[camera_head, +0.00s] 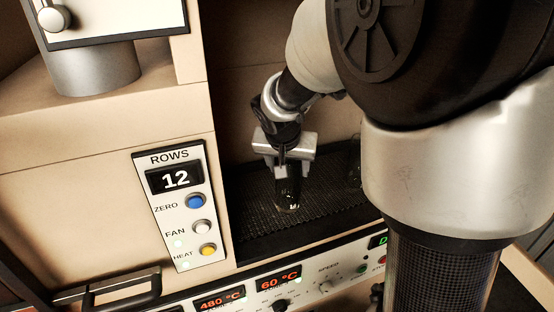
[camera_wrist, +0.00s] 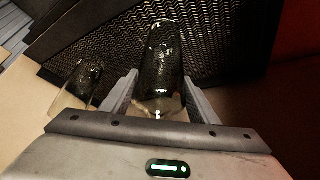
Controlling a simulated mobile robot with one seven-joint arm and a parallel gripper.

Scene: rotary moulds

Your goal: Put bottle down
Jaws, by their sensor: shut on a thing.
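My gripper (camera_head: 284,160) is inside the recess of the beige machine and points down. It is shut on a clear, dark-looking glass bottle (camera_head: 288,194), which hangs roughly upright below the fingers. The bottle's lower end is at or just over the dark mesh floor (camera_head: 322,200); I cannot tell whether it touches. In the wrist view the bottle (camera_wrist: 162,62) sits between the two grey fingers (camera_wrist: 160,98). Its upper part is hidden by the gripper in the head view.
A second glass bottle (camera_wrist: 82,84) stands to the left in the wrist view, close to one finger. A control panel (camera_head: 175,207) reading 12 is left of the recess. A front panel with displays (camera_head: 278,279) runs along the recess's front edge.

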